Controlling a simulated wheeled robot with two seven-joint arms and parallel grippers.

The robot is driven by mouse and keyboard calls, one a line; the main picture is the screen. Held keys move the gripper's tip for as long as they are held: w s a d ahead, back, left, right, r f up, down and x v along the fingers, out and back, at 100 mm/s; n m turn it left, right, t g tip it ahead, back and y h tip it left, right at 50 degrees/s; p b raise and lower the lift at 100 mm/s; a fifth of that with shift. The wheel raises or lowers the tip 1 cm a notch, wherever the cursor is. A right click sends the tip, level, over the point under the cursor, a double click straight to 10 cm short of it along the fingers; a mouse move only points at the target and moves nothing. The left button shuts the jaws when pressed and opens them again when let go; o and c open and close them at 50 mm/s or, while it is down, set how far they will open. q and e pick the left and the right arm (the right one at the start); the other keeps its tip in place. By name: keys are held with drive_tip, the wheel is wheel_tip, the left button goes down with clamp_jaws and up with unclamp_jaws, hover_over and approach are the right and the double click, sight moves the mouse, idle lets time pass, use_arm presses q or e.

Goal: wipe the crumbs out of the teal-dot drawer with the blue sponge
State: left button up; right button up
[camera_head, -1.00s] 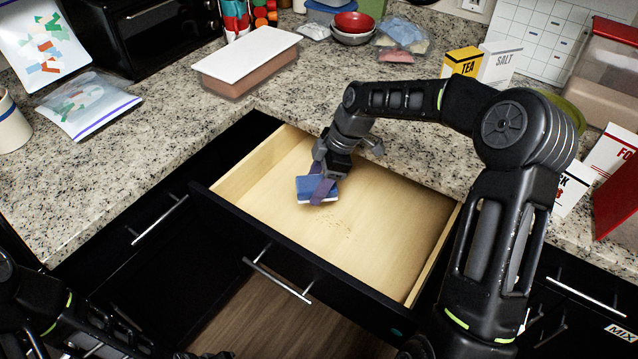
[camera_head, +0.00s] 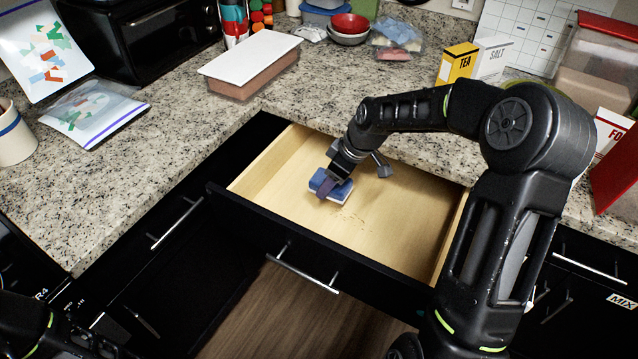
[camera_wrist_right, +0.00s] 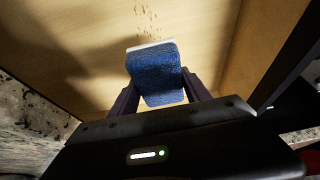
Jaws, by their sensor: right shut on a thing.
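The blue sponge (camera_head: 330,186), with a white layer, is gripped in my right gripper (camera_head: 334,184), inside the open drawer (camera_head: 400,235). In the right wrist view the sponge (camera_wrist_right: 155,78) sits between the two fingers of my right gripper (camera_wrist_right: 158,95). Brown crumbs (camera_head: 352,214) lie on the pale wooden drawer floor, just to the right of and below the sponge. They also show in the right wrist view (camera_wrist_right: 146,18), beyond the sponge's white edge. I cannot tell whether the sponge touches the floor. My left arm shows at the bottom left, but its gripper is out of view.
The granite counter (camera_head: 200,150) runs behind and left of the drawer. On it stand a lidded container (camera_head: 250,75), zip bags (camera_head: 95,110), red bowls (camera_head: 350,25), a tea box (camera_head: 458,65) and a salt box (camera_head: 490,60). The drawer's right part is clear.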

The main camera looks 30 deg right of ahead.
drive_tip(key=shift+w+d+m, duration=0.2)
drive_tip(key=shift+w+m, duration=0.1)
drive_tip(key=shift+m, duration=0.2)
